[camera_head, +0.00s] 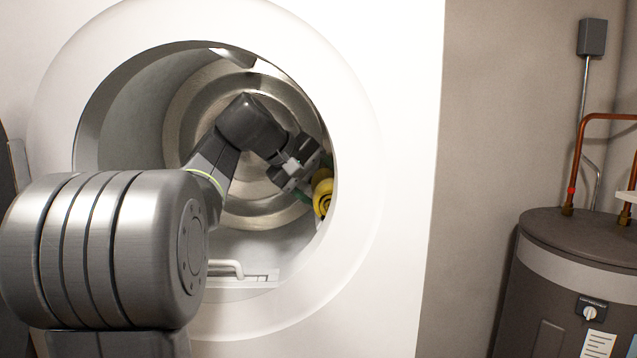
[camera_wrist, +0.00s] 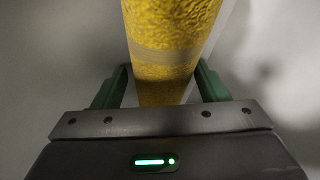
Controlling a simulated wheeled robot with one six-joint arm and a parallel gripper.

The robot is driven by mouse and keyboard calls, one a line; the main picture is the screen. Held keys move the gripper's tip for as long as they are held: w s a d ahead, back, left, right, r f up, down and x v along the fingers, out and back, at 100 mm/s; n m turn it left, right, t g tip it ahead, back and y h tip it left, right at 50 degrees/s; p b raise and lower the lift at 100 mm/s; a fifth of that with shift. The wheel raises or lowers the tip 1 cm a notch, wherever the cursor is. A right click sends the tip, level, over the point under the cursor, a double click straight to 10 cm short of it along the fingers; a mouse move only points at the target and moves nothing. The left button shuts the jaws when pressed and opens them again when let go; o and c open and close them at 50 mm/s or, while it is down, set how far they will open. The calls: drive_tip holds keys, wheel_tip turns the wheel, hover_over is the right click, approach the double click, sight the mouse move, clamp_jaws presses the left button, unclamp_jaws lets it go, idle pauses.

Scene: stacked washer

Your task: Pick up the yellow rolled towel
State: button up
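The yellow rolled towel (camera_head: 323,193) is inside the washer drum at the right side, partly hidden by the drum opening's rim and my gripper. In the wrist view the towel (camera_wrist: 168,55) runs from the top edge down between the fingers, with a paler band across it. My gripper (camera_head: 296,178) reaches into the drum at the towel. In the wrist view its two green fingers (camera_wrist: 163,88) stand on either side of the towel, with a visible gap at the left finger and a smaller one at the right. The fingertips' depth around the towel is hard to judge.
The white washer (camera_head: 400,180) has a round opening, and my arm passes through it. The metal drum back (camera_head: 185,110) lies behind my gripper. The opening's right rim is close to the towel. A dark water heater (camera_head: 560,260) with copper pipes stands outside at right.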

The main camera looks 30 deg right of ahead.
drive_tip(key=c, duration=0.5)
drive_tip(key=shift+s+a, duration=0.1)
drive_tip(key=shift+a, duration=0.05)
drive_tip(key=shift+c, duration=0.2)
drive_tip(key=shift+s+a, duration=0.2)
drive_tip(key=shift+a, duration=0.3)
drive_tip(key=shift+d, duration=0.1)
drive_tip(key=o, duration=1.1)
drive_tip(key=v, duration=0.7)
drive_tip(key=shift+a+r, duration=0.2)
